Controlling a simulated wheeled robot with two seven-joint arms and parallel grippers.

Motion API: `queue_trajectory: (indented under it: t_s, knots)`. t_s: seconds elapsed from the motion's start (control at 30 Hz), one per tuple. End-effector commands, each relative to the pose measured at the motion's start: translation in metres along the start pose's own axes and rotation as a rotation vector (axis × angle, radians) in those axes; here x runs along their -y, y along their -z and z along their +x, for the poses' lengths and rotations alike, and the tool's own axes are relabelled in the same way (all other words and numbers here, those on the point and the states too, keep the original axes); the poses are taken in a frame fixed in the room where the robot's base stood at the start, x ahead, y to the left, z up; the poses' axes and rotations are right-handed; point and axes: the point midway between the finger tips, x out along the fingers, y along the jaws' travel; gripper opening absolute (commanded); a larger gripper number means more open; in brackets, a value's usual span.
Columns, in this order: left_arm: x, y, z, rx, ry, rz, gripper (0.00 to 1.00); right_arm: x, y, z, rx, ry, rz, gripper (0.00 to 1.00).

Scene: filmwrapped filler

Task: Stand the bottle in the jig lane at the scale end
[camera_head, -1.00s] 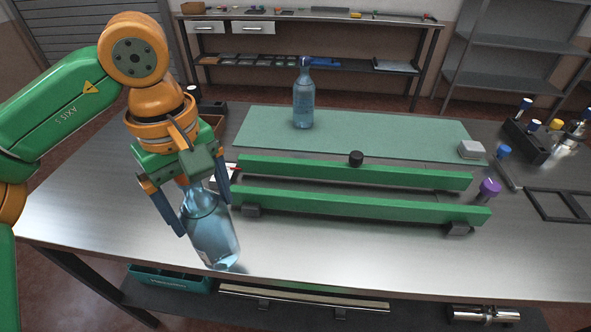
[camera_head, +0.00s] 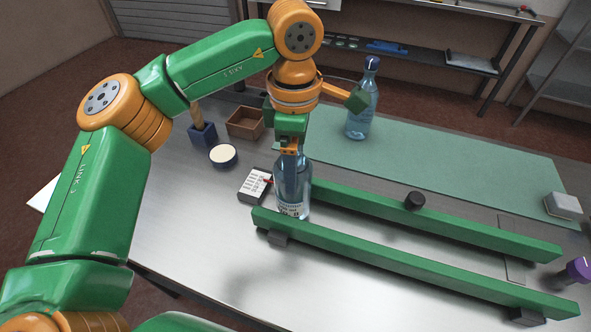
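My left gripper (camera_head: 290,172) is shut on a clear blue bottle (camera_head: 293,205) and reaches down over it from above. The bottle is about upright at the left end of the lane between two green jig rails, the far rail (camera_head: 430,220) and the near rail (camera_head: 400,262). The gripper hides the bottle's neck. Its base is beside the near rail, and I cannot tell if it touches the table. A small grey device with a white face (camera_head: 256,184), possibly the scale, lies just left of the bottle. My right gripper is not in view.
A second blue bottle (camera_head: 361,110) stands on the green mat (camera_head: 470,165) behind. A blue dish (camera_head: 223,157), wooden box (camera_head: 245,122) and blue cup (camera_head: 202,134) are at left. The front left tabletop is clear.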

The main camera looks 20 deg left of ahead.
Motion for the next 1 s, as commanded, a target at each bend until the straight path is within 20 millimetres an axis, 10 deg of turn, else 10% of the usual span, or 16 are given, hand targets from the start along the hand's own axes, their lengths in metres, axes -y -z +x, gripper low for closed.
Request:
queue_trajectory:
  t_s: [0.47,0.5,0.53,1.0]
  knots:
    - [0.0,0.0,0.02,0.002,-0.001,0.002,0.0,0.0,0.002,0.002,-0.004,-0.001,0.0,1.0]
    - [0.0,0.0,0.02,0.001,0.0,0.002,0.91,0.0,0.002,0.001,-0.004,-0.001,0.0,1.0]
    - [0.0,0.0,0.019,0.001,0.0,0.002,0.99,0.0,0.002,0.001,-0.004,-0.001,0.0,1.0]
    - [0.0,-0.001,-0.016,0.003,-0.004,0.001,1.0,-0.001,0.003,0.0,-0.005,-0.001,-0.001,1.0]
